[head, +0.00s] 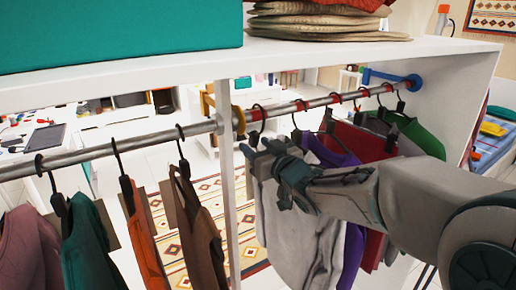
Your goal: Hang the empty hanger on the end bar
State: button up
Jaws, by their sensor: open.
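My gripper (262,150) is open in front of the rail, at the upper part of a grey garment (300,215) in the right bay. A hanger hook (257,118) is on the rail just above my gripper's fingers. I cannot tell whether the fingers touch the hanger or garment. A thin dark hanger (331,127) shows behind my gripper among the clothes; whether it is empty is unclear. A short blue bar (390,77) with a round end is fixed to the right side panel.
The metal rail (105,149) crosses both bays, split by the white divider (233,215). Brown, orange, green and pink clothes hang left; purple (335,155), red and green ones hang right.

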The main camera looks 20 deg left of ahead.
grip_shut()
jog(key=shift+r, duration=0.1)
jog(key=shift+r, duration=0.1)
